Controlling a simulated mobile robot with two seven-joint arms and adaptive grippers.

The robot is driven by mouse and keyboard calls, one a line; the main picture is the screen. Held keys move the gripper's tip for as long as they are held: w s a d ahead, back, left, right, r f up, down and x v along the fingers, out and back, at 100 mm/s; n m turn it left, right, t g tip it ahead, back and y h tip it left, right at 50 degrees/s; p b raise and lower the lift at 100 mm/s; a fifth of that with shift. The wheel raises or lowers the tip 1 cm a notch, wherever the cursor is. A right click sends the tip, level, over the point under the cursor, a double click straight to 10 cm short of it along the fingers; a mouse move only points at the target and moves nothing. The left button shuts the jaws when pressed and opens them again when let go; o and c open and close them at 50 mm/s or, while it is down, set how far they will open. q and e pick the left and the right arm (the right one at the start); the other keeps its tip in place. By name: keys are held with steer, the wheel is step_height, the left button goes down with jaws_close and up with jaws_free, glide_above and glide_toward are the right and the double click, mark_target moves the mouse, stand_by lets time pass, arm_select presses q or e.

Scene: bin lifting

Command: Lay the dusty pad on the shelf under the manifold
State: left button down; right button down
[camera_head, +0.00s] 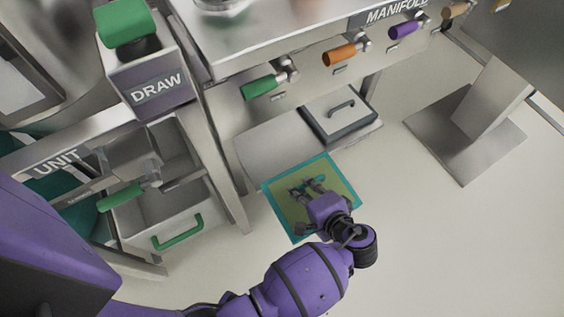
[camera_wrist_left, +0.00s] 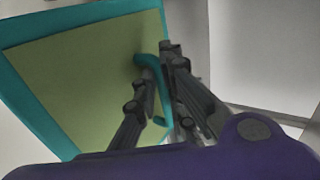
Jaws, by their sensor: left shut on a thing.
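The dusty pad (camera_head: 342,191) is a flat square with a teal rim and a dull yellow-green face. It also fills the left of the left wrist view (camera_wrist_left: 85,65). My left gripper (camera_head: 312,186) is over the pad and shut on its teal handle (camera_wrist_left: 160,85). The shelf (camera_head: 270,140) is a grey metal plate under the manifold (camera_head: 325,75). The pad is at the shelf's front edge in the head view, overlapping it slightly; I cannot tell whether they touch. My right gripper is not in view.
A grey lidded box (camera_head: 340,115) with a handle takes up the shelf's right part; the left part is bare. Green (camera_head: 258,87), orange (camera_head: 340,54) and purple (camera_head: 404,29) valve handles stick out above. A bin with a green handle (camera_head: 178,233) stands left, beside a metal leg (camera_head: 222,165).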

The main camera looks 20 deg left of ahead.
arm_select(q)
steer(key=w+a+f+b, duration=0.1)
steer(key=w+a, duration=0.1)
steer(key=a, duration=0.1)
steer(key=w+a+f+b, duration=0.1)
steer(key=w+a, duration=0.2)
steer(key=w+a+f+b, duration=0.2)
steer(key=a, duration=0.1)
steer(key=shift+w+a, duration=0.2)
steer(key=shift+w, duration=0.05)
steer(key=shift+r, duration=0.25)
steer(key=c, duration=1.8)
jaws_free()
steer(key=shift+f, duration=0.15)
